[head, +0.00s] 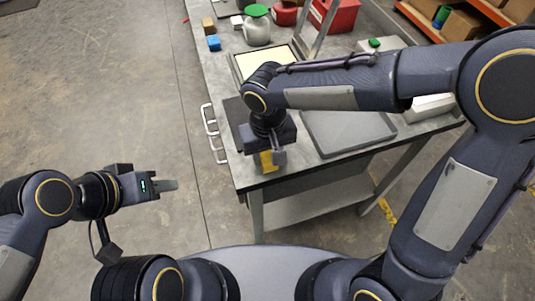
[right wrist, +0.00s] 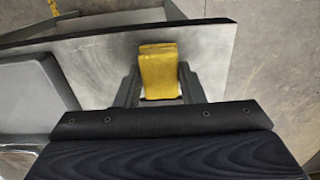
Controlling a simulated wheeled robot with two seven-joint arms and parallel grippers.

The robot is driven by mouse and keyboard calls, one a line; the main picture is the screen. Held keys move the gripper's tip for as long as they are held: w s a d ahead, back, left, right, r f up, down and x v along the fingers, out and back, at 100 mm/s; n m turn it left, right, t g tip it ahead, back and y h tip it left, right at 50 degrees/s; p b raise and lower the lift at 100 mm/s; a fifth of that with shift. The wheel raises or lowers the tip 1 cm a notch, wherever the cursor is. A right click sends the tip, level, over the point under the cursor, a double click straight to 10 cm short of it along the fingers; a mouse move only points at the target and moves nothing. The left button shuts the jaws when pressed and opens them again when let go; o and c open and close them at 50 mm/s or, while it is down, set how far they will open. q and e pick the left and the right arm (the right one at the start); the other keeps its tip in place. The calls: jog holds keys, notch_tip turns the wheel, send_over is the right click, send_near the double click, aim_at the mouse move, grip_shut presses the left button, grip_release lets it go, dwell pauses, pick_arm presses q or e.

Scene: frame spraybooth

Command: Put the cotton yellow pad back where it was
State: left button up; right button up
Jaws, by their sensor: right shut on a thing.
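The yellow pad (head: 265,162) is a small yellow block near the front left corner of the grey workbench (head: 246,180). It also shows in the right wrist view (right wrist: 158,70), between the two dark fingers. My right gripper (head: 268,158) is shut on the pad and points down over the bench corner. Whether the pad touches the bench top is hard to tell. My left gripper (head: 170,185) is out over the floor at the left, away from the bench and empty; the gap between its fingers cannot be made out.
A grey tray (head: 345,132) lies right of my right gripper, with a dark flat mat (head: 235,112) to its left. Handles (head: 210,130) jut from the bench's left side.

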aim_at(268, 157)
jog(key=shift+f, duration=0.45)
jog(key=shift+f, duration=0.1)
jog(key=o, duration=0.9)
notch_tip(268, 157, up, 12)
jog(key=shift+r+p, duration=0.15)
jog(key=shift+p, duration=0.2)
jog(key=shift+d, duration=0.1)
